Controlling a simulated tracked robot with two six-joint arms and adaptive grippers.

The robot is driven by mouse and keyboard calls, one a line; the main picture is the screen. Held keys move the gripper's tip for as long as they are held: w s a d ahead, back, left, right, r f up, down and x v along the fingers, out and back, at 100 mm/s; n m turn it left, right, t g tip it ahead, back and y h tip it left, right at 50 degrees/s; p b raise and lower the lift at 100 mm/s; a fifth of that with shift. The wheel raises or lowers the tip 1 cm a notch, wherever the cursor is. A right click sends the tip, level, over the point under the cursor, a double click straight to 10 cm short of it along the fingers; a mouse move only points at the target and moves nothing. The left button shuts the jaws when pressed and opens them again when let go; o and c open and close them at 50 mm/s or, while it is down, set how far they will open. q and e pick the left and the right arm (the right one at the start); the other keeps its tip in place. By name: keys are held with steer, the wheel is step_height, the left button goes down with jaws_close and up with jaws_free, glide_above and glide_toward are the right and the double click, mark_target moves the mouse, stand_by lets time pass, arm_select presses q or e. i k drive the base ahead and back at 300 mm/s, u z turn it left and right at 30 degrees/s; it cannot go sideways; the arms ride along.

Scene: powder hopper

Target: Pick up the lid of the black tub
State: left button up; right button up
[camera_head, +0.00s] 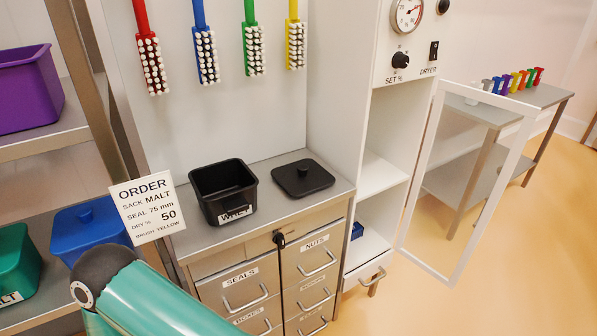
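The black tub (222,199) stands open on the grey top of the drawer cabinet, with a white label on its front, partly cut off from reading. Its lid (303,178), a flat black square with a small round knob, lies flat on the same top, to the right of the tub and apart from it. A green and black link of my own arm shows at the bottom left. Neither gripper is in view.
An order card (147,206) stands left of the tub. Coloured brushes (207,56) hang on the wall behind. A tall white dryer cabinet (342,108) rises right of the lid, its framed door (409,186) open. Labelled drawers (243,283) are below. Shelves with coloured tubs (92,229) stand left.

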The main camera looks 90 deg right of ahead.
mark_target(300, 178)
steer(key=z, duration=0.1)
steer(key=k, duration=1.85)
steer(key=z, duration=1.3)
steer(key=i, duration=1.05)
